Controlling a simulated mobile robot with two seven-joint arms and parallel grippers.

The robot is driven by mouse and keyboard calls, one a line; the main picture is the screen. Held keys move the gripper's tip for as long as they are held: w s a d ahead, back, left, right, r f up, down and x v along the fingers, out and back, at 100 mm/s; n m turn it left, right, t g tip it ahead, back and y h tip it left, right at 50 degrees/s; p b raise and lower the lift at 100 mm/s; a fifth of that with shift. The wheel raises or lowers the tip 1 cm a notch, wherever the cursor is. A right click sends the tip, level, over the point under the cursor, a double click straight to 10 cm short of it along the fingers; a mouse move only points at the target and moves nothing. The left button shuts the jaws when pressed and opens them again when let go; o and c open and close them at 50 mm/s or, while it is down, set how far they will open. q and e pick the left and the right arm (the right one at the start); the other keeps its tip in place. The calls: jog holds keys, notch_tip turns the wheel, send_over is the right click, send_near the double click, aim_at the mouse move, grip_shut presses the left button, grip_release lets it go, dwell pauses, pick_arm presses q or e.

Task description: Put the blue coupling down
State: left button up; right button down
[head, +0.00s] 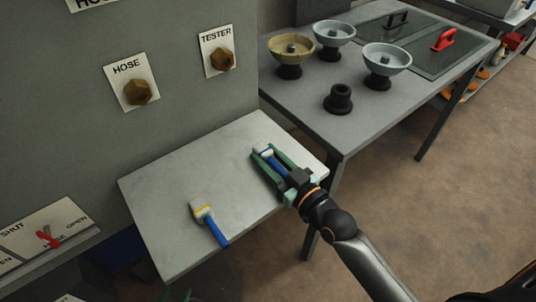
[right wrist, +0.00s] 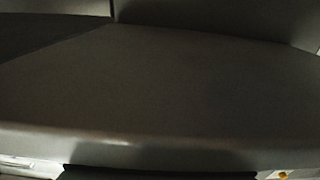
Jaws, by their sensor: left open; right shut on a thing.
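My right gripper (head: 265,155) reaches in from the lower right over the right part of the grey shelf (head: 165,190). Its green fingers are shut on a blue coupling (head: 275,164) with a pale end, which lies between them. Whether the coupling touches the shelf I cannot tell. A second blue piece with a pale head and a yellow band (head: 209,222) lies on the shelf to the left, apart from the gripper. Green tips of my left gripper (head: 178,294) just show at the bottom edge; the rest is out of frame.
The wall panel holds brass fittings under HOSE (head: 138,92) and TESTER (head: 222,59), and a red valve handle (head: 47,238). The table (head: 300,95) behind carries several bowls on stands and a black stand. Bare shelf lies between the two blue pieces. The right wrist view shows mostly a dark grey surface (right wrist: 160,80).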

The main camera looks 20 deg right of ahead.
jog(key=shift+c, duration=2.2)
grip_release()
jog(key=shift+f, duration=0.1)
